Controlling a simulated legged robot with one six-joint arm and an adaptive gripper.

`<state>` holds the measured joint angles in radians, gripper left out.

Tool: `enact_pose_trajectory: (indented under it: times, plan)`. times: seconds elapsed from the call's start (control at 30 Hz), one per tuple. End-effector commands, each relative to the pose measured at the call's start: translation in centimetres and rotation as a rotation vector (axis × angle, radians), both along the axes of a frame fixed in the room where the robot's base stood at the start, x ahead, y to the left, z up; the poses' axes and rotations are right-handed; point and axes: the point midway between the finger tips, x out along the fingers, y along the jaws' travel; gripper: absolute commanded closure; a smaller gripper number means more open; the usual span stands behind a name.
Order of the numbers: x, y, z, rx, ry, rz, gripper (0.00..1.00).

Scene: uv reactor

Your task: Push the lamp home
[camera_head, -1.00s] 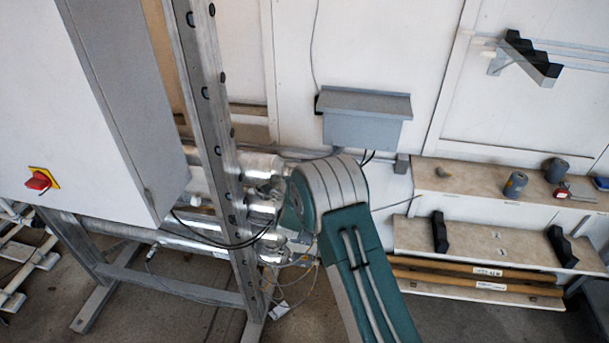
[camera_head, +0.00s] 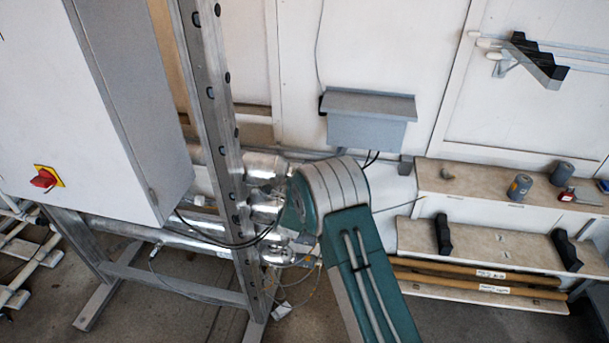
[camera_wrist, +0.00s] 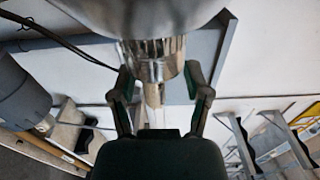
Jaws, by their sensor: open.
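In the wrist view my gripper (camera_wrist: 161,80) is open, with one dark green finger on each side of a shiny metal end fitting (camera_wrist: 150,58). A narrower pale metallic stub (camera_wrist: 154,95), apparently the lamp's end, sticks out of this fitting toward my palm, between the fingers. I see a gap beside the stub on both sides. The glass of the lamp is not visible. In the head view the steel reactor tubes (camera_head: 262,168) lie behind the perforated upright, and my arm hides their right ends and my gripper.
A perforated metal upright (camera_head: 222,130) and a white cabinet with a red switch (camera_head: 44,179) stand left. A grey box (camera_head: 367,122) is on the wall behind. A stepped bench (camera_head: 490,190) with grey cylinders (camera_head: 520,187) is right. Dark cables (camera_wrist: 60,38) cross the wrist view's upper left.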

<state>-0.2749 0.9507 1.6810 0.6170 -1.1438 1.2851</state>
Motion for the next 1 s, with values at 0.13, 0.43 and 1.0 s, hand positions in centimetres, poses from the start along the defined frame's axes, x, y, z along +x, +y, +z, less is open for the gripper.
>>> enact_pose_trajectory:
  times: [0.13,0.43,1.0]
  plan:
    - [-0.4,0.1,-0.1,-0.001,0.002,0.001,0.38]
    - [-5.4,1.7,-0.1,-0.001,0.003,0.003,0.38]
    - [-11.5,3.4,-0.2,-0.001,0.001,0.0,0.38]
